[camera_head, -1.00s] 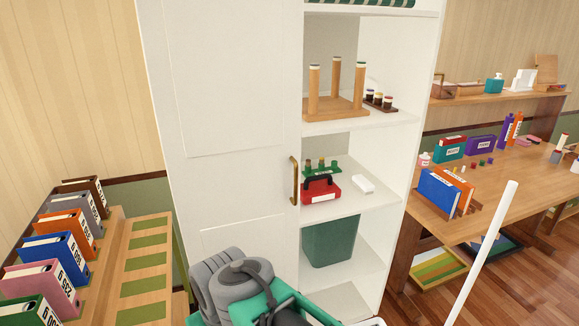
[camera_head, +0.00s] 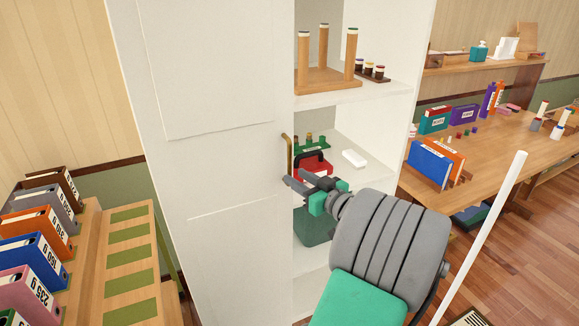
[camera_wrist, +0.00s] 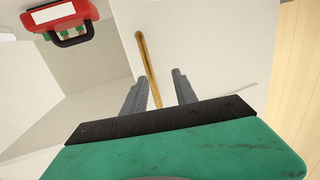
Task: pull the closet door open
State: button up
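The white closet door (camera_head: 215,120) covers the left part of the tall closet in the head view; its white face also shows in the wrist view (camera_wrist: 225,45). A vertical brass bar handle (camera_head: 288,150) sits near the door's right edge. My gripper (camera_head: 294,177) is at the lower end of the handle. In the wrist view the handle (camera_wrist: 145,55) runs down between the two grey fingers of my gripper (camera_wrist: 160,75). The fingers are apart, with gaps beside the bar. I cannot tell how deep the bar lies between them.
The closet's right side has open shelves with a wooden peg stand (camera_head: 325,78), a red toolbox (camera_head: 312,165) and a dark green bin (camera_head: 312,228). A binder rack (camera_head: 95,265) stands at left. A wooden table (camera_head: 480,160) stands at right.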

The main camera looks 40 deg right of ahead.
aim_at(289, 163)
jog(key=shift+t+h, duration=0.3)
jog(key=w, duration=0.2)
jog(key=w+d+p, duration=0.1)
jog(key=w, duration=0.1)
jog(key=w+d+r+p, duration=0.1)
jog(key=w, duration=0.1)
jog(key=shift+w+d, duration=0.15)
jog(key=shift+w, duration=0.1)
grip_shut()
dwell(1.0)
